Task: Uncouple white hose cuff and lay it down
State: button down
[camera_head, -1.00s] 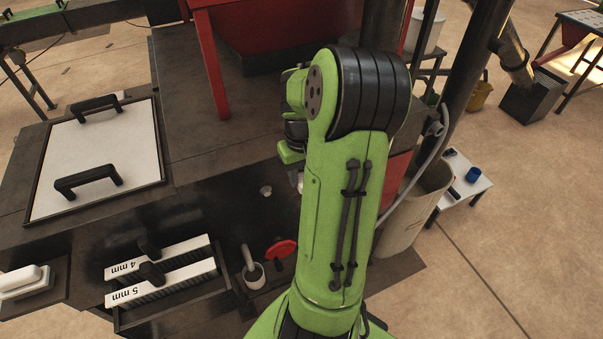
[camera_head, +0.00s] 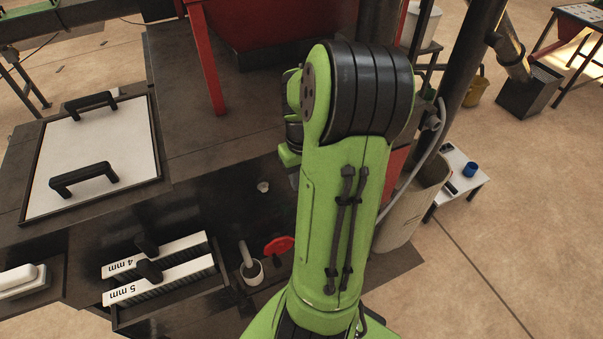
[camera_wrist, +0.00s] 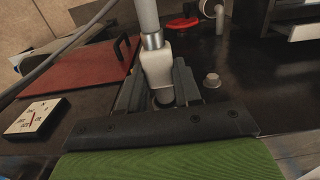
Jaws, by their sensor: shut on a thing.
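The white hose cuff (camera_wrist: 157,68) is between the two dark fingers of my gripper (camera_wrist: 160,92) in the wrist view, and the gripper is shut on it. A metal ring (camera_wrist: 152,41) sits above the cuff, and the grey hose (camera_wrist: 148,14) rises from it out of the picture. A dark round part (camera_wrist: 164,97) shows just below the cuff; I cannot tell whether they are joined. In the head view my green arm hides the cuff and fingertips; only the side of my gripper (camera_head: 289,156) shows.
A small pale stub (camera_wrist: 212,80) stands on the dark bench right of my gripper. A red plate with a black handle (camera_wrist: 85,72) and a white dial plate (camera_wrist: 36,118) lie left.

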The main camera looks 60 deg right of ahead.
jog(key=shift+s+a, duration=0.1)
jog(key=shift+s, duration=0.2)
jog(key=shift+s+a, duration=0.65)
jog(key=shift+s, duration=0.35)
